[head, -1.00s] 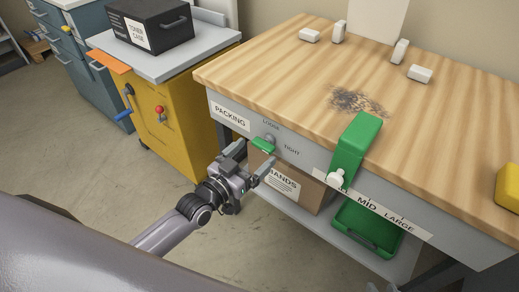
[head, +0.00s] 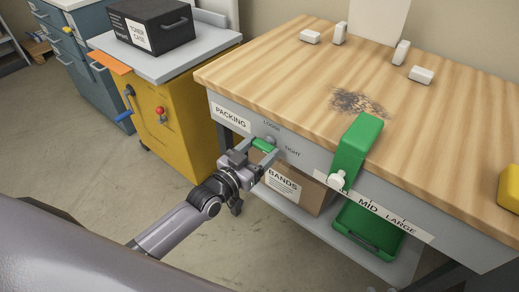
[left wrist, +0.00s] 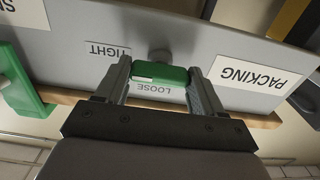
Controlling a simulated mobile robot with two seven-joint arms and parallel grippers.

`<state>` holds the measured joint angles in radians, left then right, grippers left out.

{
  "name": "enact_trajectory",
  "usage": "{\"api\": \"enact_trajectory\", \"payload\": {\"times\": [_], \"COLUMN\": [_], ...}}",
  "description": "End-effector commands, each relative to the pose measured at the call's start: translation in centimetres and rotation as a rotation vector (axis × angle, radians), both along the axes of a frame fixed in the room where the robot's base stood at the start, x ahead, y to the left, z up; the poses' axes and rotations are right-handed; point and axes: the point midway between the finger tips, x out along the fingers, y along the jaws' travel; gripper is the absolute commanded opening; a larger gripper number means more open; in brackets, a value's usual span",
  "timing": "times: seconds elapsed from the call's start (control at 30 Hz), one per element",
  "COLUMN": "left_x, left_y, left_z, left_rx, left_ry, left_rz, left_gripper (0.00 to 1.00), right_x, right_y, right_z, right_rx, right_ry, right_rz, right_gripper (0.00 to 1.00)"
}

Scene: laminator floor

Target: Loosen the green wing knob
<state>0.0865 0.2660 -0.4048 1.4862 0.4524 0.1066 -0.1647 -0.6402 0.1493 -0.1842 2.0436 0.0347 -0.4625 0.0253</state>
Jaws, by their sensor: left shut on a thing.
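The green wing knob (head: 264,145) sits on the grey front panel of the packing bench, between the LOOSE and TIGHT labels. My left gripper (head: 263,148) is at the knob, with one finger on each side of it. The left wrist view shows the green knob (left wrist: 160,74) between the two fingertips (left wrist: 159,76), with the gripper shut on its ends. The LOOSE label (left wrist: 153,89) and the TIGHT label (left wrist: 108,50) show upside down there, partly covered by the fingers. My right gripper is not in view.
A green block-shaped part with a white knob (head: 354,150) hangs over the bench edge to the right. A BANDS box (head: 300,190) and a green tray (head: 365,228) are on the lower shelf. A yellow cabinet (head: 185,105) stands left; the floor in front is clear.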

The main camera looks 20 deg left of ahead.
Motion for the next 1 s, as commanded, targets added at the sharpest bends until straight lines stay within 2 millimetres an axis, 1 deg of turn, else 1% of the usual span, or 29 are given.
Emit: {"api": "enact_trajectory", "payload": {"times": [0.17, 0.37, 0.67, 1.0], "left_x": [-0.02, -0.02, -0.02, -0.01], "left_y": [0.01, 0.00, 0.01, 0.03], "left_z": [0.02, 0.04, 0.02, -0.04], "left_rx": [-0.044, -0.160, -0.417, -0.722], "left_ry": [0.016, 0.058, 0.151, 0.261], "left_rz": [0.000, -0.001, -0.001, -0.001], "left_gripper": [0.38, 0.38, 0.38, 0.38], "right_x": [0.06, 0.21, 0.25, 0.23], "right_y": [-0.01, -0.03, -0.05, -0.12], "right_z": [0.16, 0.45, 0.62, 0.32], "right_rx": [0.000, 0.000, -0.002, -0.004], "right_ry": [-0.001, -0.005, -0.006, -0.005], "right_rz": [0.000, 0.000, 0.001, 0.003], "right_gripper": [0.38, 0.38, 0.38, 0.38]}}
